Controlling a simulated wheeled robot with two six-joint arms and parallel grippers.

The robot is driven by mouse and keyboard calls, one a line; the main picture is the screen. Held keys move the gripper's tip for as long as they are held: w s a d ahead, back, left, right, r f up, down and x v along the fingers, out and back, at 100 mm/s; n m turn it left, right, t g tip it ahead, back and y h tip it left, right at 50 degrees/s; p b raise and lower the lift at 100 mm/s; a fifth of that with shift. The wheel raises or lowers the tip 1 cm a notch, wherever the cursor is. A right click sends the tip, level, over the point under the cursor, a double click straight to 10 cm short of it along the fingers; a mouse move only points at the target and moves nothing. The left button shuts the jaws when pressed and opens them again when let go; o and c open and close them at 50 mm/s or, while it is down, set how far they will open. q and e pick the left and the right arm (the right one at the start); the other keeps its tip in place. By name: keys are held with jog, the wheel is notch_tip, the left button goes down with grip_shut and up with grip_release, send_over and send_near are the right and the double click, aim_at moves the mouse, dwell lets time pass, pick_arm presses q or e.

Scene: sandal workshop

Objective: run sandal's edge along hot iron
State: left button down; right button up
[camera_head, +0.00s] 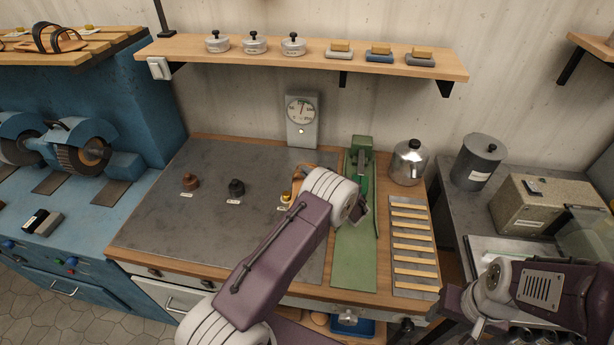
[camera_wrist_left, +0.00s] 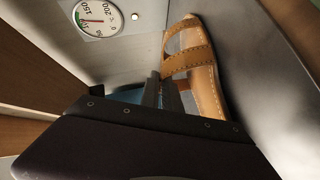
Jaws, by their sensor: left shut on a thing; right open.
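A tan leather sandal (camera_wrist_left: 205,80) with stitched straps fills the upper middle of the left wrist view. My left gripper (camera_wrist_left: 158,88) is shut on it at a strap. In the head view a tan part of the sandal (camera_head: 300,176) shows beside my purple left arm, and the wrist hides most of it and the fingers. A green fixture (camera_head: 353,255) with an upright green head stands right of that wrist; I cannot tell whether it is the hot iron, or whether the sandal touches anything. My right gripper (camera_head: 470,312) is open and empty at the lower right.
A dial gauge (camera_head: 301,111) stands behind the dark work plate (camera_head: 150,228), which carries small brown and black knobs. A slatted rack (camera_head: 411,262) and a kettle (camera_head: 408,162) stand to the right.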

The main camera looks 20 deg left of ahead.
aim_at(308, 164)
pick_arm(q)
jog(key=shift+w+a, duration=0.1)
jog(key=shift+w, duration=0.3)
jog(key=shift+w+a+b, duration=0.1)
jog(key=shift+w+b, duration=0.05)
jog(key=shift+b, duration=0.25)
jog(key=shift+w+a+b, duration=0.15)
jog(key=shift+w+b, duration=0.25)
jog(key=shift+w, duration=0.25)
jog(key=shift+w+a+b, duration=0.25)
jog(key=shift+w+b, duration=0.45)
jog(key=shift+w, duration=0.1)
jog(key=shift+w, duration=0.1)
jog(key=shift+w+a+b, duration=0.2)
jog(key=shift+w+b, duration=0.35)
jog(key=shift+b, duration=0.1)
jog(key=shift+w+a, duration=0.1)
jog(key=shift+w, duration=0.1)
